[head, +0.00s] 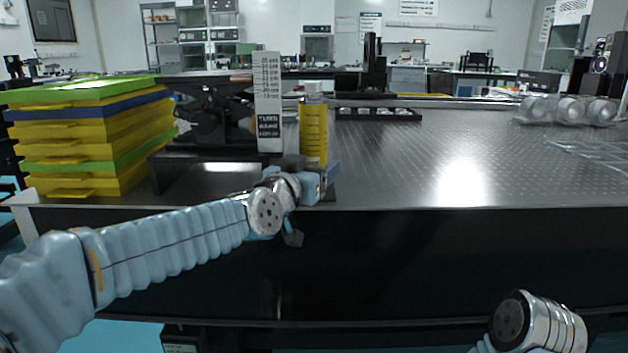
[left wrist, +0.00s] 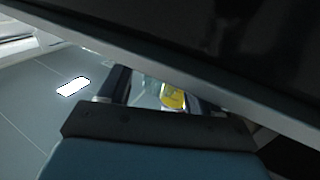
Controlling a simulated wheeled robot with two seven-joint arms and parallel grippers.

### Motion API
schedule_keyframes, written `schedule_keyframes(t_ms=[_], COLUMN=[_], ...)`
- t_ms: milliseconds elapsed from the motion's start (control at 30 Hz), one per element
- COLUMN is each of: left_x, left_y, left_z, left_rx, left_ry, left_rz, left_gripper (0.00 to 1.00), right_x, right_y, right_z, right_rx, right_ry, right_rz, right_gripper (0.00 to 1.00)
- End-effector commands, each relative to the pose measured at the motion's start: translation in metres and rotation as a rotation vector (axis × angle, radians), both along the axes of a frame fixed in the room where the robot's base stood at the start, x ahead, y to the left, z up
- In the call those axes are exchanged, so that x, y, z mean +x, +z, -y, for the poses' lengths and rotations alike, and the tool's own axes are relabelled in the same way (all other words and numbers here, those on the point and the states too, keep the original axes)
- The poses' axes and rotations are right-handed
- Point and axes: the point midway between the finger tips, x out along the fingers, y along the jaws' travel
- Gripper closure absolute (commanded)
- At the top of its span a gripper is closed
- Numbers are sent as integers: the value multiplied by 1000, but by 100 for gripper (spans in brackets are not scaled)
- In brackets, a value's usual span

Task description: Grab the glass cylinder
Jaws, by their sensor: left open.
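The glass cylinder (head: 314,132), tall and clear with yellow contents and graduation marks, stands upright near the front edge of the optical table. My left gripper (head: 317,178) is at the cylinder's lower part, at the table's front edge, and hides its base. In the left wrist view the yellow of the cylinder (left wrist: 172,97) shows between the two dark fingers of my open left gripper (left wrist: 158,92). I cannot tell whether a finger touches it. Of my right arm only a link shows at the lower right; its gripper is out of view.
A white ruler-like plate (head: 268,100) stands just left of the cylinder, before a dark apparatus (head: 215,112). Stacked yellow, green and blue trays (head: 85,135) are at the left. A black holder (head: 378,114) lies behind.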

Motion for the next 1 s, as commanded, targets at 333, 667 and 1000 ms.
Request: schedule_keyframes(t_ms=[333,667,1000], left_x=[-1,-1,-1], left_y=[0,1,34], left_z=[0,0,0], left_rx=[-1,-1,-3], left_ry=[0,0,0], left_rz=[0,0,3], left_gripper=[72,94,94], right_x=[0,0,0], right_y=[0,0,16], right_z=[0,0,1], right_rx=[0,0,-3], right_ry=[0,0,-2], right_rz=[0,0,2], right_gripper=[29,29,29])
